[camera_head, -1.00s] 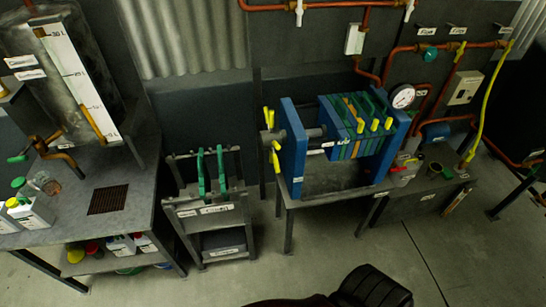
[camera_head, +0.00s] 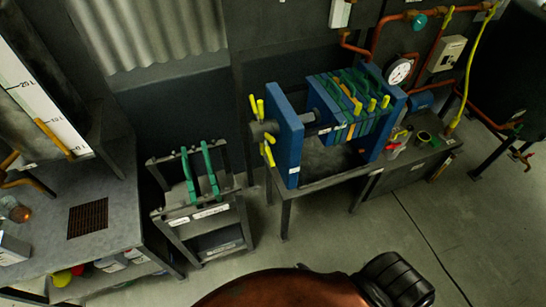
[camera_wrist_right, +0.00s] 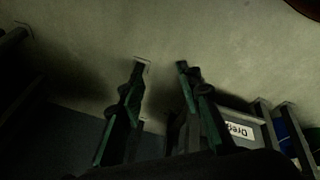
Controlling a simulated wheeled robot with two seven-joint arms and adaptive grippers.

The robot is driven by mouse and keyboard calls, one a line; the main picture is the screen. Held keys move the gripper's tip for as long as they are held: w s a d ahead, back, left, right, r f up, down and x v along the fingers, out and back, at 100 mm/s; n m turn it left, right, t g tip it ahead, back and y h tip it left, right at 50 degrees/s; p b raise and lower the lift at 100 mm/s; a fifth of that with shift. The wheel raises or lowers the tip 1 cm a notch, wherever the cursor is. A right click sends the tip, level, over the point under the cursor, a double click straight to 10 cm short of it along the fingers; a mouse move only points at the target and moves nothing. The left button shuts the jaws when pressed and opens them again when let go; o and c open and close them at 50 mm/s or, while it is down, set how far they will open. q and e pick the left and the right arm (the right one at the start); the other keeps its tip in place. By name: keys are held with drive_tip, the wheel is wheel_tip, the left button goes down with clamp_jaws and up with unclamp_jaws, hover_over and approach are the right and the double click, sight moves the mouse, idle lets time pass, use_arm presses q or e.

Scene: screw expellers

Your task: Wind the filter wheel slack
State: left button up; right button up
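The filter wheel (camera_head: 264,131) is at the left end of the filter press in the head view. It has a grey hub with several yellow handles. The press has a blue left end plate (camera_head: 289,135) and a pack of green, blue and yellow-orange plates (camera_head: 343,104) toward its right end. A dark space lies between the left end plate and the pack. In the right wrist view, the two dark, green-edged fingers of my right gripper (camera_wrist_right: 161,75) stand apart with floor between their tips. Neither gripper is near the wheel in the head view, and the left gripper is not seen.
A grey rack (camera_head: 205,215) with two green upright pieces stands left of the press. A grey table (camera_head: 125,215) is further left. A pressure gauge (camera_head: 398,71) and copper pipes are on the right. Open floor (camera_head: 330,235) lies in front.

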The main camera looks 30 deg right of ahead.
drive_tip(key=w+r+t+h, duration=0.2)
drive_tip(key=w+r+t, duration=0.2)
drive_tip(key=w+r, duration=1.15)
drive_tip(key=m+t+h+b, duration=0.2)
drive_tip(key=m+t+h, duration=0.2)
drive_tip(key=t+h, duration=0.3)
approach(270, 162)
drive_tip(key=shift+g+h, duration=0.4)
drive_tip(key=shift+g, duration=0.2)
drive_tip(key=x, duration=0.4)
drive_tip(key=shift+w+a+r, duration=0.15)
drive_tip(key=shift+w+r, duration=0.05)
drive_tip(key=shift+w, duration=0.2)
drive_tip(key=shift+w+r, duration=0.2)
drive_tip(key=shift+w, duration=0.05)
drive_tip(key=x, duration=0.7)
drive_tip(key=shift+f+p, duration=0.15)
drive_tip(key=shift+p, duration=0.25)
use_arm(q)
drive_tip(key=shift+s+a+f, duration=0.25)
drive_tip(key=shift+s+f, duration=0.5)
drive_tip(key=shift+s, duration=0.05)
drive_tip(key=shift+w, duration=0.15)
use_arm(e)
clamp_jaws()
